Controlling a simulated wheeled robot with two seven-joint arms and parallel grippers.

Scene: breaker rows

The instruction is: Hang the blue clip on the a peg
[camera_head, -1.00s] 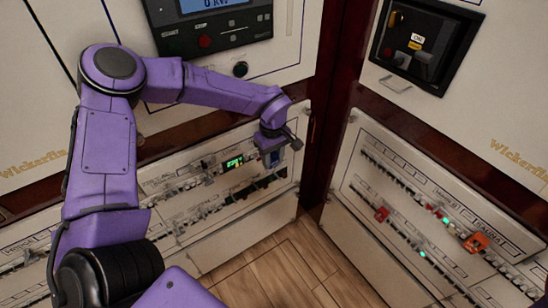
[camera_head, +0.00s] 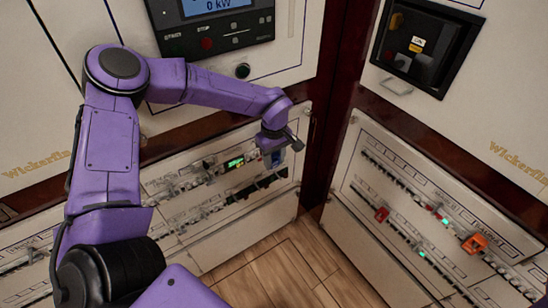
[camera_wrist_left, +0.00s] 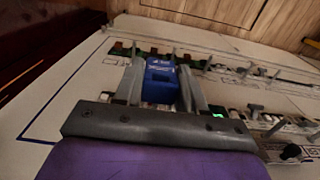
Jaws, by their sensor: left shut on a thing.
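My left gripper (camera_head: 273,150) is shut on the blue clip (camera_wrist_left: 161,80), close in front of the lower left panel near the corner. In the head view the clip (camera_head: 272,160) shows as a small blue patch below the gripper. In the left wrist view the clip sits between the two grey fingers (camera_wrist_left: 160,90). Thin pegs (camera_wrist_left: 173,57) stick out of the panel just beyond it; I cannot tell whether the clip touches one. My right gripper is not in view.
The left panel (camera_head: 225,240) carries rows of breakers and a green-lit unit (camera_head: 235,163). The right panel (camera_head: 375,245) carries a red piece (camera_head: 381,214) and an orange piece (camera_head: 475,242). A dark wood post (camera_head: 325,150) stands in the corner. The wooden floor (camera_head: 290,270) is clear.

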